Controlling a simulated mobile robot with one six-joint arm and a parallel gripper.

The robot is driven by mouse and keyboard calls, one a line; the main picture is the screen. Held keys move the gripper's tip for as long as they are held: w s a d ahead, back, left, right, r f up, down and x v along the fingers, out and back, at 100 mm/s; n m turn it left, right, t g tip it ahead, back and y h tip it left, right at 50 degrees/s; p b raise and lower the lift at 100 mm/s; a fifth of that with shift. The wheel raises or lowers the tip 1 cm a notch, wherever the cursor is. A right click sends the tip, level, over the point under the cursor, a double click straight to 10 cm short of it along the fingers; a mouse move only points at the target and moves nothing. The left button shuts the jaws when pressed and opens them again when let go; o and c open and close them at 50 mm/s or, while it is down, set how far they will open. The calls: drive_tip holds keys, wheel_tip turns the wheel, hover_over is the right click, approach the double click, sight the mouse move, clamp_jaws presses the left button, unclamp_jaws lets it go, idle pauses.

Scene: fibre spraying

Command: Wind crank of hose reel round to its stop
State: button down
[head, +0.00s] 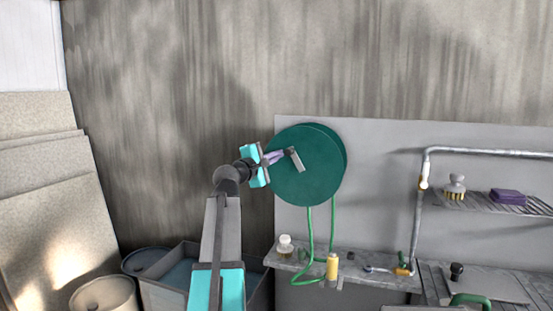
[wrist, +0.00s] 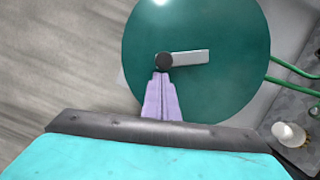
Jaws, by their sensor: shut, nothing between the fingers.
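The hose reel (head: 305,185) is a dark green disc on the grey wall panel, and it fills the top of the wrist view (wrist: 225,95). Its crank is a short grey arm (wrist: 190,58) with a dark round knob (wrist: 164,61) at its left end in the wrist view. In the head view the crank (head: 296,159) lies on the upper middle of the disc. My gripper (head: 280,156) reaches in from the left. Its purple fingers (wrist: 160,78) are shut with their tips at the knob's lower edge. Whether they touch it, I cannot tell.
A green hose (head: 310,235) hangs below the reel to a shelf with a white-capped bottle (head: 285,245) and a yellow nozzle (head: 332,266). A metal pipe (head: 421,200) and a rack with a brush (head: 455,187) stand right. Bins (head: 180,270) stand below left.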

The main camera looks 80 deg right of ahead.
drive_tip(key=w+a+f+b, duration=0.2)
drive_tip(key=w+a, duration=0.5)
drive_tip(key=a, duration=0.1)
drive_tip(key=shift+w+a, duration=0.25)
idle(0.7)
